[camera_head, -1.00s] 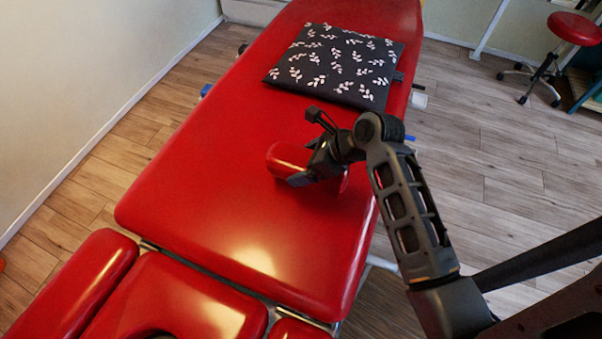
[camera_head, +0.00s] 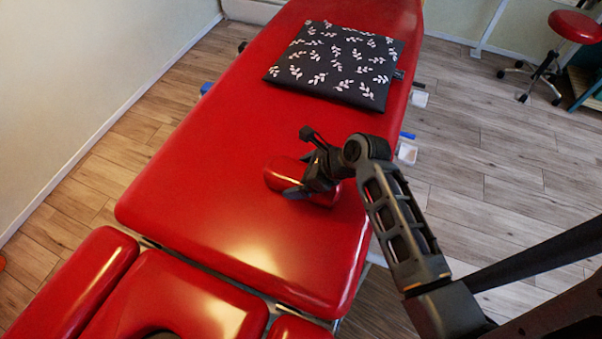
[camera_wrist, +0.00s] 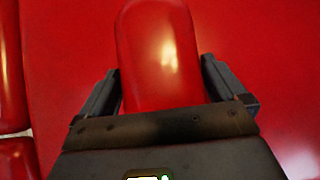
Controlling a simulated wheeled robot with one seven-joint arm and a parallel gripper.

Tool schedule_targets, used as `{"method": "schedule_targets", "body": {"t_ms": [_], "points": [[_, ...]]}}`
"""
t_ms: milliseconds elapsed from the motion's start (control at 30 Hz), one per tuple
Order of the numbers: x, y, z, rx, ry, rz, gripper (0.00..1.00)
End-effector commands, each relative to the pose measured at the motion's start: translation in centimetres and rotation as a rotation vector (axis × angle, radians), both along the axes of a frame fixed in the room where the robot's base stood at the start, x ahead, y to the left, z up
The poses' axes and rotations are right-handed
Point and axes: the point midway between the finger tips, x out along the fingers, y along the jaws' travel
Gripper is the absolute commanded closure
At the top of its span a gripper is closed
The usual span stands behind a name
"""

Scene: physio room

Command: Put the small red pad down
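The small red pad (camera_head: 284,170) is a glossy, rounded red block over the near half of the red treatment table (camera_head: 210,190). My gripper (camera_head: 302,166) holds it from above and from the right. In the wrist view the pad (camera_wrist: 160,55) lies between the two fingers of my gripper (camera_wrist: 160,85), with a finger close against each side. The pad is at or just above the table top; I cannot tell whether its underside touches. My gripper hides part of it in the head view.
A dark cushion with pale leaf sprigs (camera_head: 338,65) lies farther up the table. Red headrest sections (camera_head: 170,295) are at the near end. Bare table surrounds the pad. A red stool (camera_head: 575,27) stands on the floor at the far right.

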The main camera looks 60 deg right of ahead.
Motion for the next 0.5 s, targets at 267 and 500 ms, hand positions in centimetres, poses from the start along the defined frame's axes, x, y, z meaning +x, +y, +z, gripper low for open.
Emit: {"method": "schedule_targets", "body": {"t_ms": [267, 500], "points": [[0.0, 0.0, 0.2, -0.001, -0.001, -0.001, 0.0], [-1.8, -0.3, 2.6, 0.0, -0.001, -0.001, 0.0]]}}
